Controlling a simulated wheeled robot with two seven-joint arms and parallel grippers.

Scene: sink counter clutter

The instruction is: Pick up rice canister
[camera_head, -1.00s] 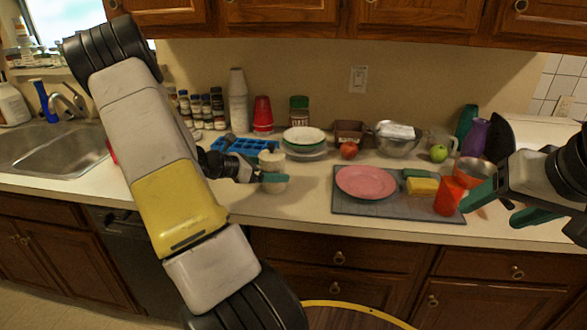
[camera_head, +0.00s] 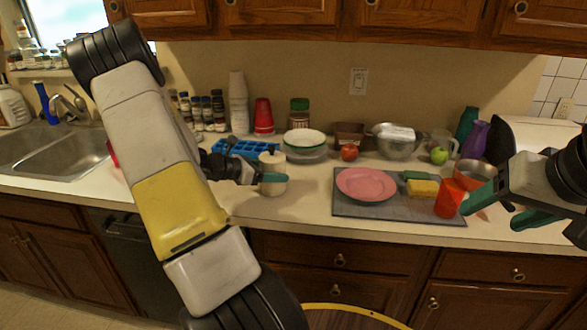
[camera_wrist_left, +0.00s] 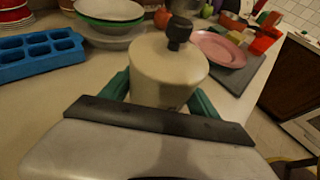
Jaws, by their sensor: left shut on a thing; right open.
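The rice canister is a cream, round container (camera_head: 272,171) with a lid and a dark knob; it stands upright near the front of the counter in the head view. In the left wrist view the canister (camera_wrist_left: 168,72) sits between the green fingers. My left gripper (camera_head: 272,178) is shut on the canister, with a finger across its side. The canister's base is hidden in the wrist view, and I cannot tell whether it touches the counter. My right gripper (camera_head: 525,212) is open and empty at the right, above the counter's front edge.
A blue ice tray (camera_head: 245,147) and stacked bowls (camera_head: 304,139) are behind the canister. A pink plate (camera_head: 366,184) lies on a grey mat (camera_head: 345,208) to the right, with a sponge (camera_head: 423,188) and a red cup (camera_head: 449,198). The sink (camera_head: 70,150) is at the left.

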